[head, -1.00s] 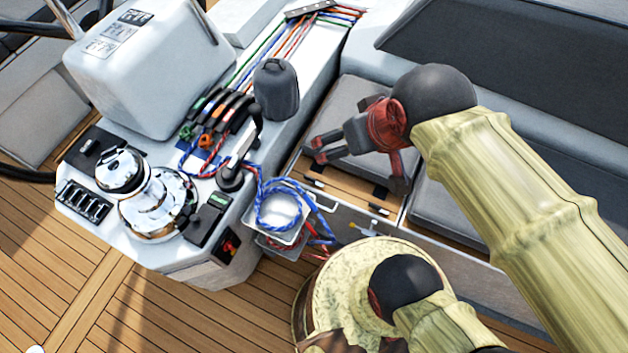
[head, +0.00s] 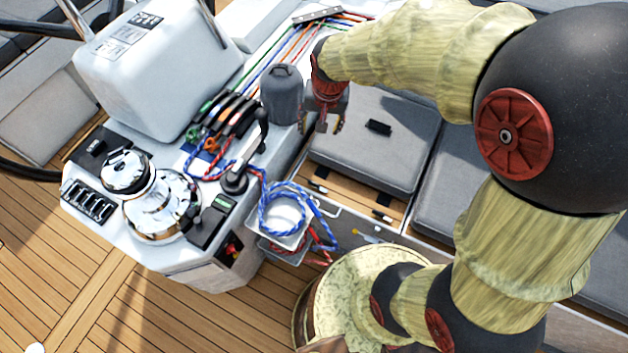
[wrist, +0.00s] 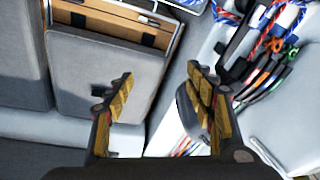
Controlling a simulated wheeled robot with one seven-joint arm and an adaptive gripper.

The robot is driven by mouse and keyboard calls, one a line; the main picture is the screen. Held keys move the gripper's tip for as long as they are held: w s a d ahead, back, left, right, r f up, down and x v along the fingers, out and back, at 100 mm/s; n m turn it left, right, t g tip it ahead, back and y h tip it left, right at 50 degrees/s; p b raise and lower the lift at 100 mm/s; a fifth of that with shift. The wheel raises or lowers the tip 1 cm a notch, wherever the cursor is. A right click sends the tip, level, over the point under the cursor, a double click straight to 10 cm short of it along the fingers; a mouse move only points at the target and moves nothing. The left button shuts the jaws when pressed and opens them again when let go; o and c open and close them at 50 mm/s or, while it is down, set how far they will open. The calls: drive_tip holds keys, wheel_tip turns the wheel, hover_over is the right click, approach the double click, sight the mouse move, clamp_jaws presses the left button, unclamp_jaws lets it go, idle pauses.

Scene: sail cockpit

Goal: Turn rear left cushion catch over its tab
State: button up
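A grey seat cushion (head: 370,155) lies at the head of a wooden locker top. A small black piece (head: 378,127) sits on it near its far edge; it also shows in the wrist view (wrist: 98,90). My gripper (head: 322,125) is above the cushion's far left corner, beside the console. In the wrist view its fingers (wrist: 160,80) are spread and empty, apart from the black piece.
The white console with a grey cover (head: 282,95), rope clutches and winch (head: 155,205) stands close left of my gripper. A coiled blue rope (head: 285,208) hangs in a tray below. Another cushion (head: 440,200) is to the right. The space above the cushion is free.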

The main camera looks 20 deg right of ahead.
drive_tip(key=m+g, duration=0.1)
drive_tip(key=m, duration=0.1)
hover_over(314, 182)
wheel_tip(314, 182, down, 15)
wheel_tip(314, 182, down, 20)
drive_tip(key=shift+s+m+g+b, duration=0.1)
drive_tip(key=shift+m+g+b, duration=0.7)
drive_tip(key=shift+m+b, duration=0.3)
drive_tip(key=shift+f, duration=0.65)
drive_tip(key=shift+c, duration=0.3)
drive_tip(key=c, duration=1.1)
